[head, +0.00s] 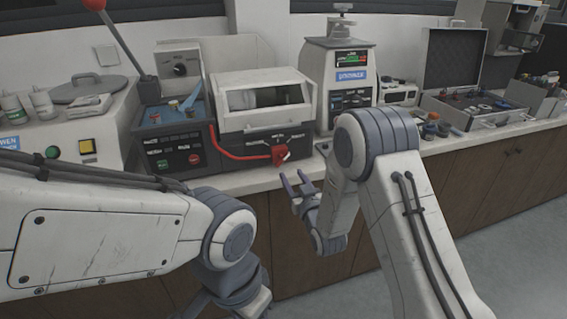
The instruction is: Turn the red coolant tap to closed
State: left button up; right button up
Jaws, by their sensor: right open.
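The red coolant tap (281,155) sits on the front of the dark base of a machine with a windowed cover (265,98). A red hose runs to it from the left. Its exact handle angle is too small to tell. My right gripper (296,180) is open and empty, just below and in front of the tap, with its fingers pointing up towards it. A gap shows between the fingertips and the tap. My left arm comes in from the left and its wrist (240,285) reaches the bottom edge; the left gripper's fingers are out of frame.
A control box with a red-knobbed lever (120,40) stands left of the machine. A mounting press (345,75) stands to the right. An open case (465,100) with small parts lies further right. The bench's front edge (300,168) runs below the tap.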

aim_at(283, 161)
jog(key=p+x, duration=0.1)
jog(key=x, duration=0.7)
jog(key=shift+w+a, duration=0.1)
jog(key=shift+w, duration=0.25)
